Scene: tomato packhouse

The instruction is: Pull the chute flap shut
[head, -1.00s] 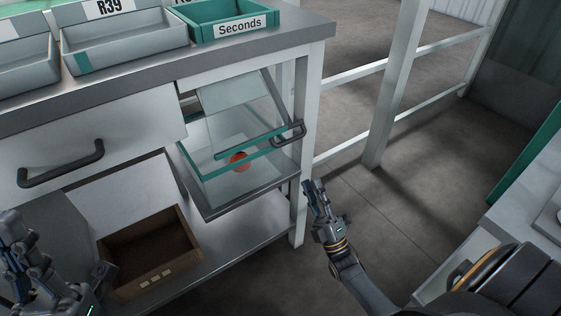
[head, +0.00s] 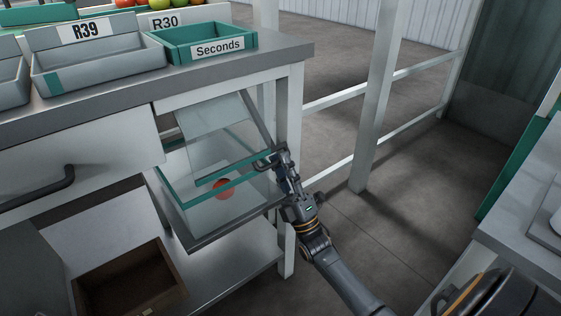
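The chute flap (head: 211,116) is a pale, see-through panel with a teal lower edge, in the opening under the right end of the bench. It hangs tilted outward, standing open over a clear-sided, teal-rimmed bin (head: 195,217). A dark handle (head: 264,161) sits at the flap's lower right corner. My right gripper (head: 277,160) is at this handle, its fingers overlapping it. Whether they are closed on it is too small to tell. A red tomato (head: 224,188) shows through the clear wall of the bin. My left gripper is out of view.
On the bench stand a grey R39 tray (head: 100,69) and a teal Seconds tray (head: 205,47). A white drawer (head: 100,150) with a dark handle is left of the chute. A brown box (head: 130,280) is below. A white post and rails (head: 372,110) stand at right.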

